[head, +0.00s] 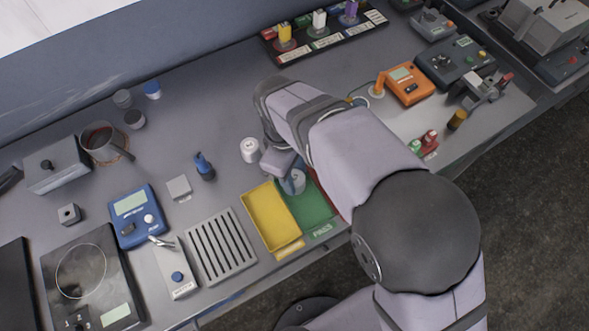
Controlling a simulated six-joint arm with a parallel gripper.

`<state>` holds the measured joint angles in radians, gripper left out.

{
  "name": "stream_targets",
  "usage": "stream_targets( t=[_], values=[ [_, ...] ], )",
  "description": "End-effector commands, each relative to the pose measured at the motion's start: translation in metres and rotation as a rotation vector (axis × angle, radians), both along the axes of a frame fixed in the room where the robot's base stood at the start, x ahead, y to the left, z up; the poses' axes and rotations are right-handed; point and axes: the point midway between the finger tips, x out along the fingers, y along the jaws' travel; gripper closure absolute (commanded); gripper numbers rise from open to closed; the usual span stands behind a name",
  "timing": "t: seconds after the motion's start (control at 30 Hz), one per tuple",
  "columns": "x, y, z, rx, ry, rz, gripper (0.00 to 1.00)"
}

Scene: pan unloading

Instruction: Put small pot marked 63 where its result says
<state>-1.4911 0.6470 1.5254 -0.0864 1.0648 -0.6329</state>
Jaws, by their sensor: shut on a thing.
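My gripper (282,168) is low over the trays, shut on a small pale blue-grey pot (293,183). The arm and gripper hide part of the pot, and no number can be read on it. The pot is at the upper part of the green tray (318,213), close to the yellow tray's edge; I cannot tell whether it touches the tray floor. The yellow tray (270,215) lies to the left and looks empty. A red tray (329,187) shows only as a strip beside my arm. A white-lidded pot (250,150) stands just behind the yellow tray.
A slotted grey rack (220,245), a blue meter (137,215) and a dark blue bottle (204,167) stand left of the trays. An orange meter (406,84) is at the back right. The bench behind the white-lidded pot is clear.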

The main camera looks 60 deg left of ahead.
Motion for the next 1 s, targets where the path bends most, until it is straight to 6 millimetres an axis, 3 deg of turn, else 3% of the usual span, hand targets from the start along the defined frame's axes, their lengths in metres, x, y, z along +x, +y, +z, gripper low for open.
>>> stream_targets(
  t=[0.07,0.1,0.17,0.2,0.67,1.0],
  values=[
    [0.0,0.0,-0.003,0.0,0.0,0.0,0.9],
    [0.0,0.0,-0.003,0.0,0.0,0.0,0.61],
    [0.0,0.0,-0.003,0.0,0.0,0.0,0.46],
    [0.0,0.0,-0.003,0.0,0.0,0.0,0.44],
    [0.0,0.002,0.007,0.002,0.0,0.0,0.44],
    [-0.004,0.008,0.06,0.006,0.0,0.0,0.44]
  ],
)
